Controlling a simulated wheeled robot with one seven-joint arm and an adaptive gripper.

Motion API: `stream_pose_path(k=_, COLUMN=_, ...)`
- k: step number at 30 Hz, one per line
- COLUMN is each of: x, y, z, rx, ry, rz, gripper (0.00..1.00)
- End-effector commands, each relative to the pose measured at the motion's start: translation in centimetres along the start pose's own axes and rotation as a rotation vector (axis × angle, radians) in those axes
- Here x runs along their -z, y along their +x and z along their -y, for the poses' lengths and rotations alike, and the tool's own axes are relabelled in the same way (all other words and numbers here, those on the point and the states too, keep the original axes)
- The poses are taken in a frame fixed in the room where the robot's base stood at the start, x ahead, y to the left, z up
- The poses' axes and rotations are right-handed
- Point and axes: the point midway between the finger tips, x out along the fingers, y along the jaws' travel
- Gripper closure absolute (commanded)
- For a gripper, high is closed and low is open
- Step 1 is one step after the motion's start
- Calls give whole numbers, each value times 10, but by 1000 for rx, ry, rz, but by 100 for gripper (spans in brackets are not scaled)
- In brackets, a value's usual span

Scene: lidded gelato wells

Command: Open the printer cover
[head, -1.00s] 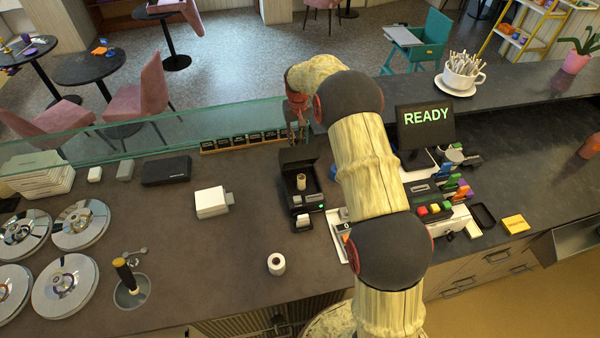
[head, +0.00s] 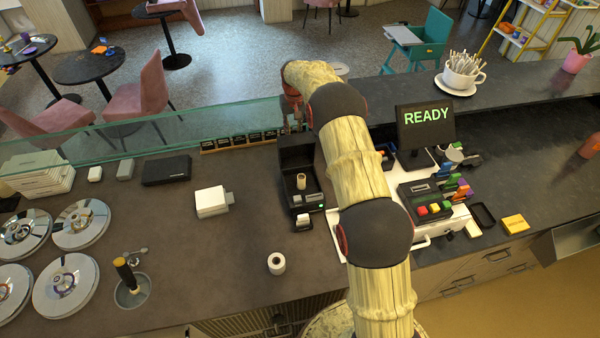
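The black printer (head: 307,201) stands on the dark counter, left of my arm. Its cover (head: 297,150) is raised and stands roughly upright at the back, so the printer's inside is exposed. A pale paper roll (head: 301,182) sits inside, and a small green light shows at the front right. My gripper (head: 291,122) is at the far side of the raised cover, by the glass screen. It is small, and partly hidden by the cover and my arm. I cannot tell whether its fingers are open or shut, or whether they touch the cover.
A glass screen (head: 180,133) and a row of small dark labelled blocks (head: 245,140) run along the back. A screen reading READY (head: 426,125) and a till (head: 435,205) stand right of my arm. A white box (head: 211,202) and a loose roll (head: 276,263) lie nearby.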

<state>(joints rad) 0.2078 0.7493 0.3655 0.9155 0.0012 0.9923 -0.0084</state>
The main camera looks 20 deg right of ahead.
Motion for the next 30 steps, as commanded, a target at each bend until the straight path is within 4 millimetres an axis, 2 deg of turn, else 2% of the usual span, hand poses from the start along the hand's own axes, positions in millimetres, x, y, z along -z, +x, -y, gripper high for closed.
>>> stream_pose_path(k=6, x=0, y=-1, z=0, rx=0, ry=0, rz=0, gripper=64)
stream_pose_path(k=17, x=0, y=-6, z=0, rx=0, ry=0, rz=-2, gripper=64)
stream_pose_path(k=30, x=1, y=-52, z=0, rx=0, ry=0, rz=-2, gripper=64)
